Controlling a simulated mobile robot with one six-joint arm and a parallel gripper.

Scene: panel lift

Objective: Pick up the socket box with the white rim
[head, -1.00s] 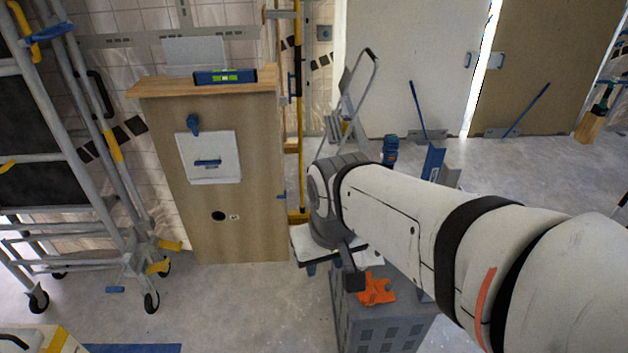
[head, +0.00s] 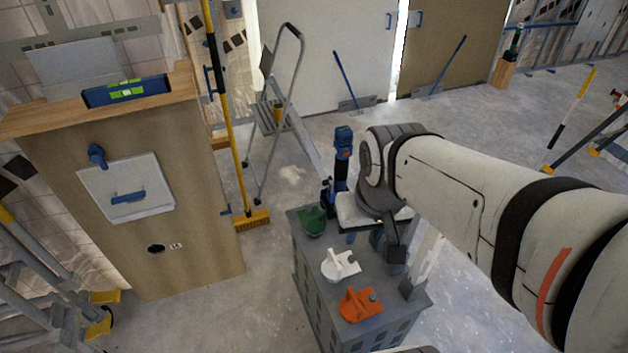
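The white-rimmed socket box (head: 340,264) appears as a small white piece lying on top of a grey cabinet (head: 318,292), between a green piece and an orange piece. Its shape is too small to make out fully. My gripper (head: 364,238) hangs over the back right part of the cabinet top, behind and to the right of the white piece and apart from it. My wrist covers much of the gripper, so its opening does not show clearly.
An orange piece (head: 360,304) lies in front of the white one, and a green piece (head: 313,222) behind it. A blue tool (head: 342,160) stands behind the cabinet. A wooden panel stand (head: 190,220) is at left, with a yellow broom (head: 252,220) beside it.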

